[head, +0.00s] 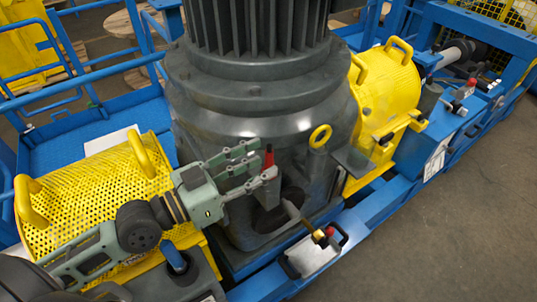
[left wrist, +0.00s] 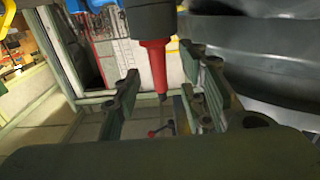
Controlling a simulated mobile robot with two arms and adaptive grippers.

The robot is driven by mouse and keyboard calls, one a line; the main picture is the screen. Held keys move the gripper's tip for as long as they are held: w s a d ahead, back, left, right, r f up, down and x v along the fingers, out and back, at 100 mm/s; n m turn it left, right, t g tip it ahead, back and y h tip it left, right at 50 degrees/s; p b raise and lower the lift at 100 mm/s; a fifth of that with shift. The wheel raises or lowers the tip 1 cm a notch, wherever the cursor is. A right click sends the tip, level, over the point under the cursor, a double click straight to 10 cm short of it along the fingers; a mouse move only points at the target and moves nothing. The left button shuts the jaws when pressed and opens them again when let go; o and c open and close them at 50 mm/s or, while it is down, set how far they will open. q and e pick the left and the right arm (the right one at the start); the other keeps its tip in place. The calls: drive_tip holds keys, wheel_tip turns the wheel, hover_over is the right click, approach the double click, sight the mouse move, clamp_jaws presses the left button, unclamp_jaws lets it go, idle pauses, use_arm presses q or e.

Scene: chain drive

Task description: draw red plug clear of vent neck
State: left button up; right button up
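The red plug (head: 268,159) stands upright in front of the big dark grey housing, its thin tip pointing up. In the left wrist view the red plug (left wrist: 154,62) runs down the picture from a dark round part (left wrist: 152,17), which looks like the vent neck. My right gripper is not in view.
The dark housing (head: 225,128) stands close behind the fingers. A yellow lifting eye (head: 320,136) and a grey bracket (head: 351,160) are to the right. A yellow perforated guard (head: 95,195) lies under my left arm. Blue frame rails (head: 370,213) run along the front.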

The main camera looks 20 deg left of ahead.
sight(266, 162)
use_arm(q)
drive_tip(key=shift+p+x, duration=0.5)
drive_tip(key=shift+x, duration=1.15)
drive_tip(key=shift+s, duration=0.1)
clamp_jaws()
